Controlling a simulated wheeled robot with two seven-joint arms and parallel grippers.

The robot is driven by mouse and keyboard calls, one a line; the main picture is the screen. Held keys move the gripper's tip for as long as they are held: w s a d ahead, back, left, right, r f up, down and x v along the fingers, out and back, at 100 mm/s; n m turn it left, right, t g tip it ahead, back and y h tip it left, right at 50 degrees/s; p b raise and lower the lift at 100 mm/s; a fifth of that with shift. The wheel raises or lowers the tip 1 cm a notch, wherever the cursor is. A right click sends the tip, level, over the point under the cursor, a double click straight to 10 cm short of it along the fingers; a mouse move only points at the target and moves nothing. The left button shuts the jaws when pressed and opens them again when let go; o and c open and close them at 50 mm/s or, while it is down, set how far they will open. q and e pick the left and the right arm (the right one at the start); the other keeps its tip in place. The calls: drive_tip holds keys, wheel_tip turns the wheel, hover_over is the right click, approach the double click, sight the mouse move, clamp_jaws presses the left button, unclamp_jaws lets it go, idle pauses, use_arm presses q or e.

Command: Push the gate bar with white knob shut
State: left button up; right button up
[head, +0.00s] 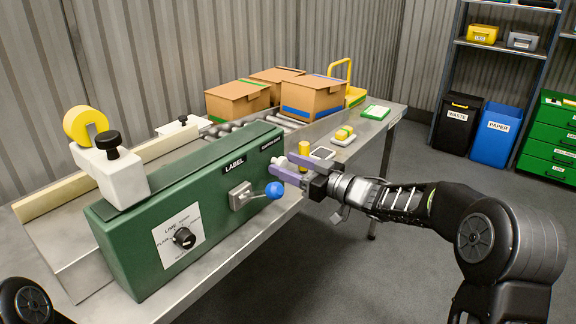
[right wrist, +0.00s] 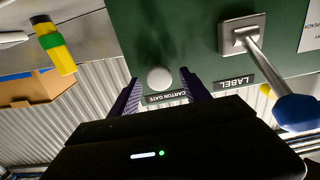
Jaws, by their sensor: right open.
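The white knob (right wrist: 160,78) shows in the right wrist view as a round end in front of the green panel, just above the CARTON GATE label (right wrist: 166,97). In the head view the pale knob (head: 258,170) juts from the panel's right end. My right gripper (head: 291,169) is open, its purple fingers pointing at the panel. In the right wrist view the fingers (right wrist: 160,86) lie on either side of the knob; I cannot tell whether they touch it. The gate bar itself is hidden, so its position cannot be told. My left gripper is out of view.
A blue-tipped LABEL lever (head: 274,190) sticks out of the green housing (head: 205,205) close to my right gripper. A yellow cylinder (head: 304,154) stands just behind the gripper. The floor in front of the bench is clear.

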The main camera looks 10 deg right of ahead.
drive_tip(key=v, duration=0.7)
drive_tip(key=shift+s+d, duration=0.2)
drive_tip(key=shift+s, duration=0.1)
wheel_tip(320, 180, down, 9)
drive_tip(key=w+d+m+t+h, duration=0.1)
drive_tip(key=w+d+m+h, duration=0.1)
drive_tip(key=m+h, duration=0.3)
drive_tip(key=s+a+f+m+g+h+p, duration=0.1)
drive_tip(key=s+a+f+g+h, duration=0.15)
drive_tip(key=f, duration=0.65)
drive_tip(key=s+a+f+m+g+h+p, duration=0.15)
drive_tip(key=s+f, duration=0.25)
drive_tip(key=f, duration=0.4)
drive_tip(key=s+a+f+g+p, duration=0.1)
drive_tip(key=s+a+f+g, duration=0.2)
drive_tip(key=s, duration=0.7)
drive_tip(key=s+a+f+m+g+y+p, duration=0.1)
drive_tip(key=s+a+f+g, duration=0.2)
drive_tip(key=s, duration=0.8)
drive_tip(key=s+a+f+m+g+p, duration=0.1)
drive_tip(key=s+a+f+g, duration=0.3)
drive_tip(key=s+a+f, duration=0.3)
drive_tip(key=s+f, duration=0.3)
drive_tip(key=shift+s+y, duration=0.3)
drive_tip(key=shift+s, duration=0.1)
